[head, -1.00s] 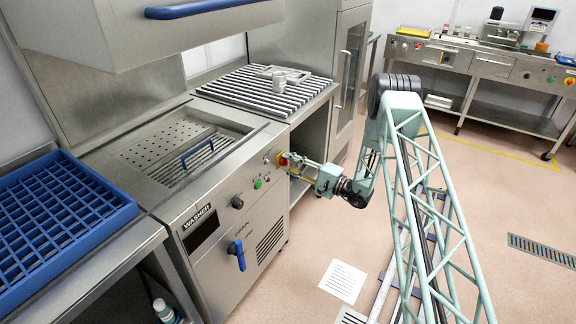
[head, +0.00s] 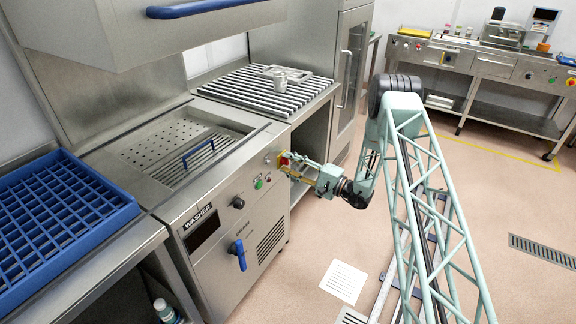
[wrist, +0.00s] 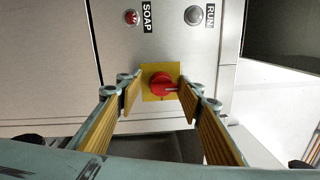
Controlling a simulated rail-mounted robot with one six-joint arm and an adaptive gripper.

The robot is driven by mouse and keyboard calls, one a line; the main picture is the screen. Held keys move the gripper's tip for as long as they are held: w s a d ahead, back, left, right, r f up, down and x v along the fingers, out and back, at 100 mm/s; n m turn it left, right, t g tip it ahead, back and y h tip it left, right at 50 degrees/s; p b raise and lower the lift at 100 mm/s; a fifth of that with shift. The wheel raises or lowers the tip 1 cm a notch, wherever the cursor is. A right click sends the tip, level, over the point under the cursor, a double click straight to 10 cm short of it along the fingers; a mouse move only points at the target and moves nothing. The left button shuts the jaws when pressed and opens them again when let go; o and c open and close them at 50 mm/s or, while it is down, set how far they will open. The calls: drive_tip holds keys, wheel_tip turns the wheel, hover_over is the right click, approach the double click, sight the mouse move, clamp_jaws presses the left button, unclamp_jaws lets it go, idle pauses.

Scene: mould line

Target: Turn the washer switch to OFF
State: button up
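The washer (head: 222,285) is a steel unit with controls on its front panel. Its switch is a red round knob (wrist: 162,84) on a yellow square plate (wrist: 149,97). A pale mark on the knob points to the right in the wrist view; no position lettering is readable. My gripper (wrist: 160,92) is open, with its two yellow-padded fingers on either side of the knob and small gaps visible. In the head view, my gripper (head: 287,165) is at the panel's right end and partly covers the switch.
SOAP (wrist: 131,17) and RUN (wrist: 194,15) buttons sit beside the switch. A black knob (head: 238,203) and a blue drain handle (head: 238,255) protrude from the washer front. A slatted rack table (head: 262,97) stands right of the washer. The floor in front is largely clear.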

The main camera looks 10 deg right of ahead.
drive_tip(key=shift+d, duration=0.1)
drive_tip(key=shift+s+d, duration=0.45)
drive_tip(key=shift+d, duration=0.1)
drive_tip(key=v, duration=1)
drive_tip(key=shift+s, duration=0.2)
drive_tip(key=shift+d+f, duration=0.1)
